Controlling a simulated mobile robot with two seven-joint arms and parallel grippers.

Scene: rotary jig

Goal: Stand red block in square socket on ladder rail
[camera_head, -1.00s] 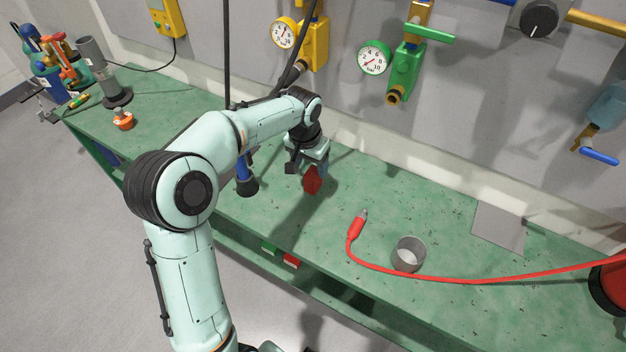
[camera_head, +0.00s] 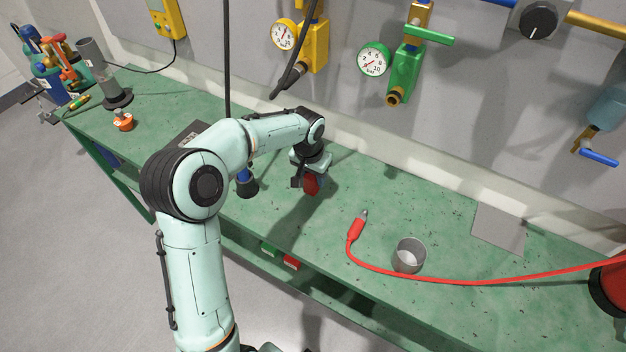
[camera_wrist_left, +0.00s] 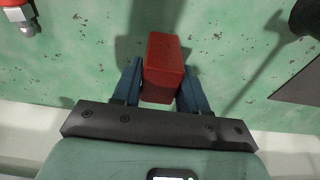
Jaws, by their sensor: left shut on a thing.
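My left gripper (camera_head: 309,179) is shut on the red block (camera_head: 312,187), above the green bench. In the left wrist view the red block (camera_wrist_left: 165,62) sits between the two blue fingers (camera_wrist_left: 160,88), and its far end sticks out past the fingertips. Bench surface shows around the block, and nothing is seen touching its free end. I cannot make out a ladder rail or a square socket in either view. My right gripper is not in view.
A black-and-blue cylindrical part (camera_head: 247,185) stands left of the gripper. A dark plate (camera_head: 188,133) lies partly behind my arm. A red cable (camera_head: 450,281) and a grey cup (camera_head: 408,255) are to the right.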

